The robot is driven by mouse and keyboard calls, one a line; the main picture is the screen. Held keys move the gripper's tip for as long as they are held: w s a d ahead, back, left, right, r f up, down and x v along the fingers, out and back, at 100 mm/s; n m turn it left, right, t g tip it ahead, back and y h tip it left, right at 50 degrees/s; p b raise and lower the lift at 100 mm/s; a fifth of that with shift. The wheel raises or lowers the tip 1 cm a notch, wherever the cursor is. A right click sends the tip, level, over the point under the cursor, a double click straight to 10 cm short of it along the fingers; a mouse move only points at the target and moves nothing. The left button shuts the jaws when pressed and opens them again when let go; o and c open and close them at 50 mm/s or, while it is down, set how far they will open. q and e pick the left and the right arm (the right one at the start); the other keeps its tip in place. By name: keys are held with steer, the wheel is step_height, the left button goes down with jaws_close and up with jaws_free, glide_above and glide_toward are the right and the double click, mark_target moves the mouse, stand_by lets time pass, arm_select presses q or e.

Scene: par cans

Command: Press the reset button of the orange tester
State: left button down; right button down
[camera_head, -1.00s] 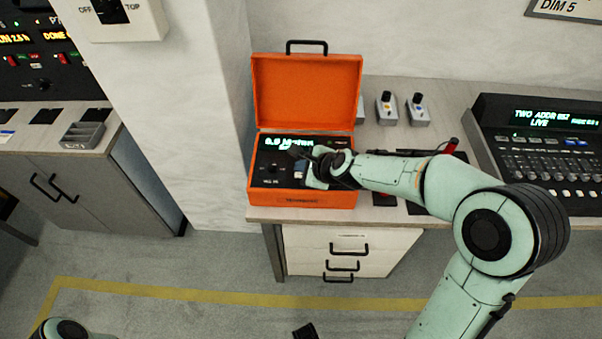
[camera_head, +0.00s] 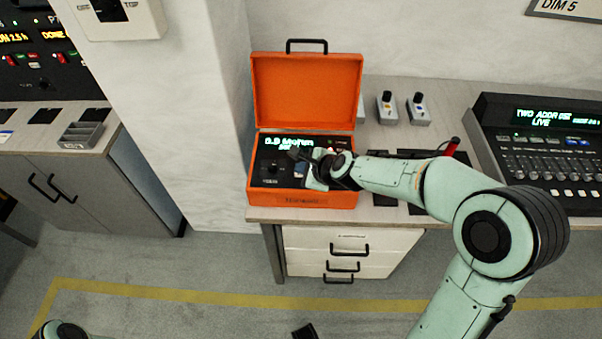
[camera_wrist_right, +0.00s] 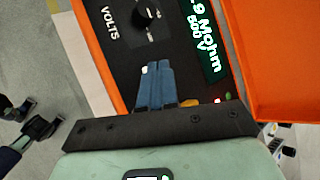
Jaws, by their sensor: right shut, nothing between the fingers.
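The orange tester (camera_head: 305,90) stands open on the bench, its lid upright. Its black panel (camera_head: 268,172) has a lit green display (camera_head: 288,143); the wrist view shows the display (camera_wrist_right: 205,38), a VOLTS knob (camera_wrist_right: 147,14), small red and green lights, and a yellow-orange part (camera_wrist_right: 190,103) beside my fingers. My right gripper (camera_head: 300,158) is over the panel's right half. In the right wrist view its blue-grey fingers (camera_wrist_right: 155,75) are together and empty, pointing at the panel. They hide part of it; I cannot tell contact or identify the reset button. My left gripper (camera_head: 305,331) is barely visible at the bottom edge.
A lighting console (camera_head: 545,150) stands right of the tester. Two small grey boxes with knobs (camera_head: 387,108) are behind my right arm. Dark flat pieces and a red-handled item lie near the arm. A wall pillar is close on the left.

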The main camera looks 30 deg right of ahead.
arm_select(q)
steer(key=shift+s+f, duration=0.1)
steer(key=shift+f, duration=0.2)
arm_select(e)
steer(key=shift+f, duration=0.3)
arm_select(q)
steer(key=shift+r, duration=0.15)
arm_select(e)
steer(key=shift+r, duration=0.1)
arm_select(q)
steer(key=shift+w+r+p, duration=0.3)
steer(key=shift+r+p, duration=0.3)
steer(key=shift+r, duration=0.1)
arm_select(e)
steer(key=shift+r, duration=0.7)
